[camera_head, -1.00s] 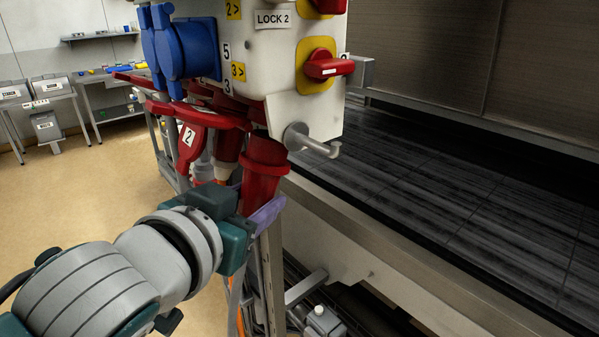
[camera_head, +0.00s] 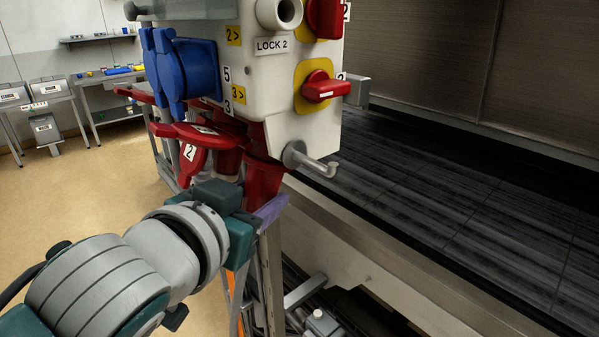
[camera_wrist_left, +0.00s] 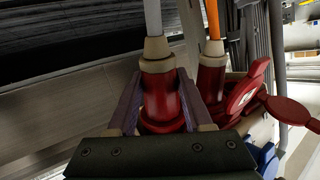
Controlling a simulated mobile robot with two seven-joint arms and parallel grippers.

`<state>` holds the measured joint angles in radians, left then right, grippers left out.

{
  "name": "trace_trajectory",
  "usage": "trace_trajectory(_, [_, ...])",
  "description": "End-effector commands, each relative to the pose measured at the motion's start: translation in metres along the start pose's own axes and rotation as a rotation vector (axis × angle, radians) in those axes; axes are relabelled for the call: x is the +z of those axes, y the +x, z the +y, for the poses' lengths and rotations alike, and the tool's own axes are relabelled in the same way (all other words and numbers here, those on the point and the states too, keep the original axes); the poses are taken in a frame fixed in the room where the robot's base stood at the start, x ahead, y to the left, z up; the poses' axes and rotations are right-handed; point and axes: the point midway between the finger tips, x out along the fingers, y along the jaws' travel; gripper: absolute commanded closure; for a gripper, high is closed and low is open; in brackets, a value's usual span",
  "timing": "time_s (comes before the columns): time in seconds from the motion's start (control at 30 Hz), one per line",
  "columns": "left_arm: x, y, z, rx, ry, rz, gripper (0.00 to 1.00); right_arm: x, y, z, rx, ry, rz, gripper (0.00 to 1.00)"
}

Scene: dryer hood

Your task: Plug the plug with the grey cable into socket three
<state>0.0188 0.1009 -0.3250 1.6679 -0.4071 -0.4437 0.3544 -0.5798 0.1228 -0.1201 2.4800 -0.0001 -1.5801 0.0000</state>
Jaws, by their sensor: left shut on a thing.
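My left gripper (camera_head: 256,213) is shut on a red plug (camera_head: 263,182) under the right part of the socket box's underside. In the left wrist view its purple fingers stand on both sides of this plug (camera_wrist_left: 161,92), whose cream end carries a grey cable (camera_wrist_left: 153,18). The plug points up at the box. Its upper end meets the underside in the head view, but I cannot tell how far it is in a socket. The labels 3 (camera_head: 237,91) are on the box's side. My right gripper is not in view.
Beside the held plug is another red plug (camera_wrist_left: 211,78) with an orange cable (camera_wrist_left: 213,20). A red lid marked 2 (camera_head: 190,153) hangs open. The white box (camera_head: 290,90) has a blue socket (camera_head: 185,72), red switches and a metal hook (camera_head: 312,160). A metal post stands below.

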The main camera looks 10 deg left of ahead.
Motion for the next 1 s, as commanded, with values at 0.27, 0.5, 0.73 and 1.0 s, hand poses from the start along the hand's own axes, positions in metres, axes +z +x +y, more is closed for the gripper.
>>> trace_trajectory(0.27, [-0.013, 0.0, 0.0, 0.001, 0.0, 0.012, 1.0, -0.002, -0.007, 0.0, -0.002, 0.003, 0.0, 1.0])
trace_trajectory(0.5, [-0.02, 0.0, 0.0, 0.002, 0.0, 0.015, 1.0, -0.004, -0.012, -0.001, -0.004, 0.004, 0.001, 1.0])
trace_trajectory(0.73, [-0.025, 0.0, 0.001, 0.002, -0.001, 0.016, 1.0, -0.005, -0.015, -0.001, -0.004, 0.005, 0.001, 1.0])
trace_trajectory(1.0, [-0.025, 0.0, 0.001, 0.003, -0.001, 0.018, 0.46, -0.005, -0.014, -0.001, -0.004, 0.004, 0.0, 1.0])
